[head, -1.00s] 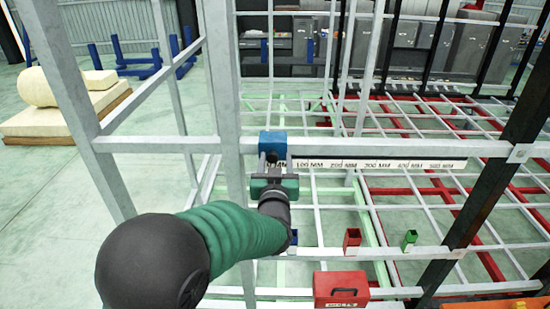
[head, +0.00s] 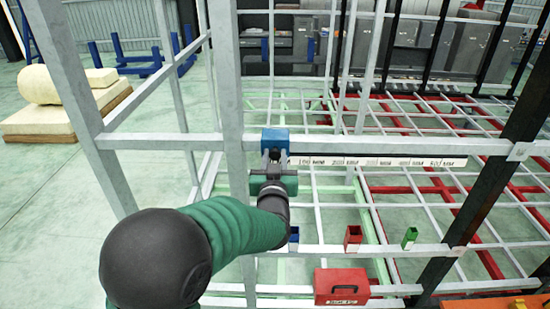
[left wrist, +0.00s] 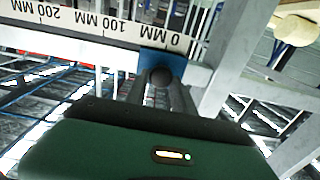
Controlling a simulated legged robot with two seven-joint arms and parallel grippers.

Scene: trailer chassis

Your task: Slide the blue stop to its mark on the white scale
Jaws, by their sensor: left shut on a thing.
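The blue stop (head: 275,140) sits on the rail at the left end of the white scale (head: 375,162). In the left wrist view the blue stop (left wrist: 150,60) is beside the "0 MM" label, and the scale (left wrist: 80,28) appears upside down. My left gripper (head: 274,160) reaches up from below and is shut on the stop's dark round knob (left wrist: 161,76). Its fingers stand on either side of the knob. The gripper and stop partly hide the scale's zero end in the head view. My right gripper is not in view.
A grey upright post (head: 228,100) stands just left of the stop. On the lower rail (head: 330,251) are blue, red (head: 353,236) and green (head: 410,236) holders. A red toolbox (head: 341,287) sits below them. The scale's front is clear to the right of my gripper.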

